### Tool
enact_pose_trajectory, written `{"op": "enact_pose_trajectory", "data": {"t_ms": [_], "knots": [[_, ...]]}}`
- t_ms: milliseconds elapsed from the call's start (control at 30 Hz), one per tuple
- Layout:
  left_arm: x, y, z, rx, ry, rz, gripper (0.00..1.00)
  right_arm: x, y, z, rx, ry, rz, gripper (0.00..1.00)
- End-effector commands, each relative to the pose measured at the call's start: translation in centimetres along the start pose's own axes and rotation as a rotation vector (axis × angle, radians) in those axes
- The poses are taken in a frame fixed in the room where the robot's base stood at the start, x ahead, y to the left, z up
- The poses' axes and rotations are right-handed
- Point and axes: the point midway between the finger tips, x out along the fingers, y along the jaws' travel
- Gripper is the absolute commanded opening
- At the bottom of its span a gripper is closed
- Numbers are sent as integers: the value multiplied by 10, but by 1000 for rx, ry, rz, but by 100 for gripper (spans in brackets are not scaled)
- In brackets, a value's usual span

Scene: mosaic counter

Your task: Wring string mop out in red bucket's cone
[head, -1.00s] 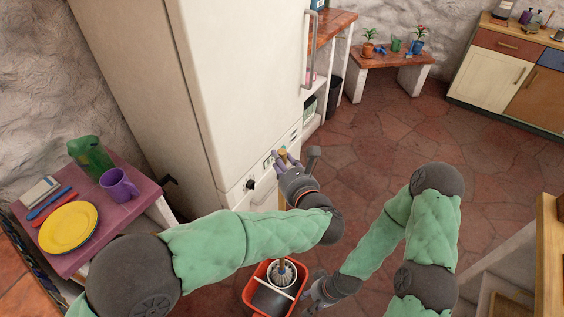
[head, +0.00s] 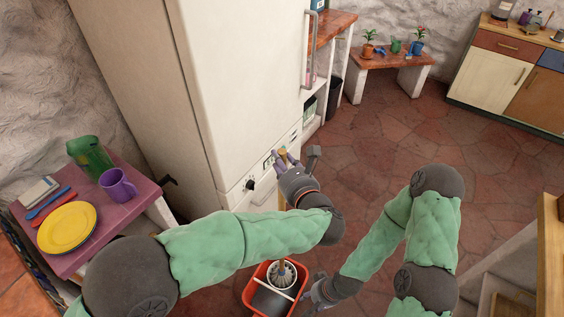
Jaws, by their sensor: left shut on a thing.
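The red bucket (head: 251,294) stands on the floor at the bottom middle of the head view. Its pale wringer cone (head: 291,273) is at the far end, with the mop head (head: 280,274) down in it. The mop's wooden handle (head: 282,248) rises from the cone and is partly hidden behind my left forearm. My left gripper (head: 282,160) is shut on the top of the handle, in front of the fridge. My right gripper (head: 306,295) is low, close beside the bucket's right side; I cannot tell whether its fingers touch the bucket or are open.
The tall cream fridge (head: 245,80) stands right behind my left gripper. A purple table (head: 118,215) with a yellow plate (head: 68,228), a purple mug (head: 118,185) and a green pitcher (head: 90,157) is at the left. Tiled floor (head: 400,135) is clear to the right.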

Motion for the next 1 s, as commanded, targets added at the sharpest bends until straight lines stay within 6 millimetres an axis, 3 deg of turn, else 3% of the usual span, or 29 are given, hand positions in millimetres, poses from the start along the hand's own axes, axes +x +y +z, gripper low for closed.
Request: {"op": "enact_pose_trajectory", "data": {"t_ms": [33, 1000], "knots": [[0, 1, -12, 14, 16, 0, 0, 1, 0, 0, 0, 0, 0, 40], [1, 1, -14, 15, 17, 0, 0, 6, 2, 0, 0, 0, 0, 40]]}}
